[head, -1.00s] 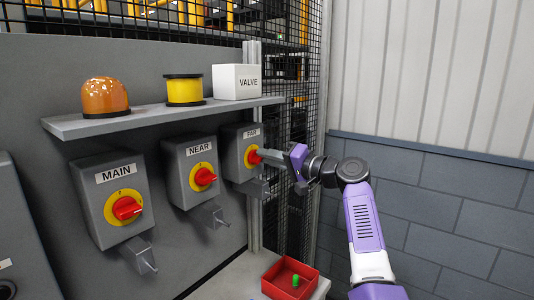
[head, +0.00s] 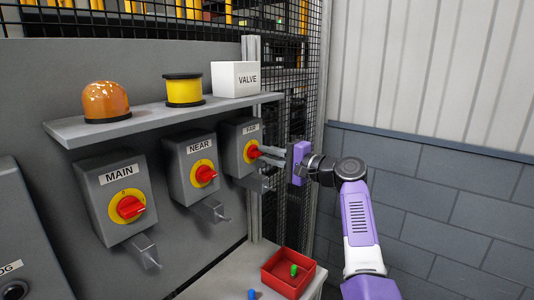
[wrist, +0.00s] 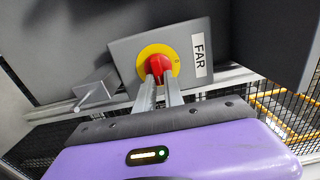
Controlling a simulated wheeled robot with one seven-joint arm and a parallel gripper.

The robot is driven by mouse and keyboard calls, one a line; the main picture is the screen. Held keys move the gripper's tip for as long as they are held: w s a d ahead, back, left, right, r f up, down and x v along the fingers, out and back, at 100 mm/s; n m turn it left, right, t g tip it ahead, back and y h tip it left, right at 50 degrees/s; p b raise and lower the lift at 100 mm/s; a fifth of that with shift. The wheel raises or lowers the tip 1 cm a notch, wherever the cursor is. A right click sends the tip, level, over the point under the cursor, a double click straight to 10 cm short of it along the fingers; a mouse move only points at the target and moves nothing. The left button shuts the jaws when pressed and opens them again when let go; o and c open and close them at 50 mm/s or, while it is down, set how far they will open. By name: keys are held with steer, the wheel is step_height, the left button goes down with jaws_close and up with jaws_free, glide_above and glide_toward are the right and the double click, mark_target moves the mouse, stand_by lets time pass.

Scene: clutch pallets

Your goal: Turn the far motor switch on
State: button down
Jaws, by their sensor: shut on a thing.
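The FAR motor switch is a grey box (head: 236,134) at the right end of the panel, with a yellow ring and a red knob. In the wrist view its red knob (wrist: 158,67) sits between my fingertips on the yellow ring (wrist: 176,55), beside the FAR label (wrist: 199,55). My gripper (head: 264,156) reaches in from the right and is shut on the red knob. The fingers partly cover the knob, and I cannot read its setting. A grey bracket with a pin (wrist: 96,88) sticks out beside the box.
The NEAR switch (head: 197,170) and MAIN switch (head: 119,198) are to the left. A shelf (head: 147,118) above holds an orange lamp (head: 105,101), a yellow spool (head: 183,90) and a white VALVE box (head: 235,79). Below are a red tray (head: 277,279) and a blue piece (head: 252,294).

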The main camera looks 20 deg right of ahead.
steer(key=shift+f, duration=0.1)
steer(key=c, duration=1.4)
jaws_free()
steer(key=shift+c, duration=0.2)
steer(key=b+v, duration=0.2)
steer(key=v, duration=0.6)
